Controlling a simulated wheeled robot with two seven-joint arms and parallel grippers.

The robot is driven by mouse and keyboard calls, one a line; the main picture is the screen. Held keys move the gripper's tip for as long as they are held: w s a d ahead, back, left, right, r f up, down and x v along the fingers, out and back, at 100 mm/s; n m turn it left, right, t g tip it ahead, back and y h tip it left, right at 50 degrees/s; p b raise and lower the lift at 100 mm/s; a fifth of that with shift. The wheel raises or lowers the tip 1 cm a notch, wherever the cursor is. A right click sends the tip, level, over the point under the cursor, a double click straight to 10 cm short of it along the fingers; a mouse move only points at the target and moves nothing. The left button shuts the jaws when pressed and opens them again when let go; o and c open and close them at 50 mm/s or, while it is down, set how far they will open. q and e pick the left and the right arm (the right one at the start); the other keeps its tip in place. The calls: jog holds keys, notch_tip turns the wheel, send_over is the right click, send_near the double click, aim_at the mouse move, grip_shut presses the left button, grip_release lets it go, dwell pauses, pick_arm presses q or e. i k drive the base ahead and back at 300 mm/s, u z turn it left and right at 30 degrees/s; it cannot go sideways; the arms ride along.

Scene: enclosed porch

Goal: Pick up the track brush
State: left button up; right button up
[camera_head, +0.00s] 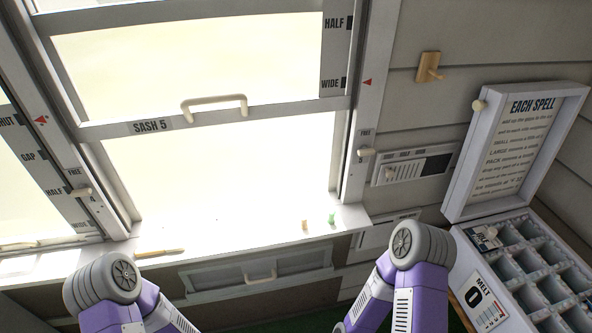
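A thin tan stick-like item (160,252), which looks like the track brush, lies on the white window sill (225,240) at the left, below Sash 5. Its bristles are too small to make out. My left and right arms show only as purple links with grey joints at the bottom of the view. Neither gripper is in view, and nothing is seen touching the brush.
Sash 5 (220,127) is raised above the sill. A small tan piece (305,225) and a green piece (331,219) stand on the sill's right part. A compartment box (525,262) with an open lid (515,150) is at right.

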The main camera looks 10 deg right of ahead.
aim_at(159, 250)
jog(key=z, duration=2.8)
jog(key=k, duration=2.15)
jog(key=u, duration=2.15)
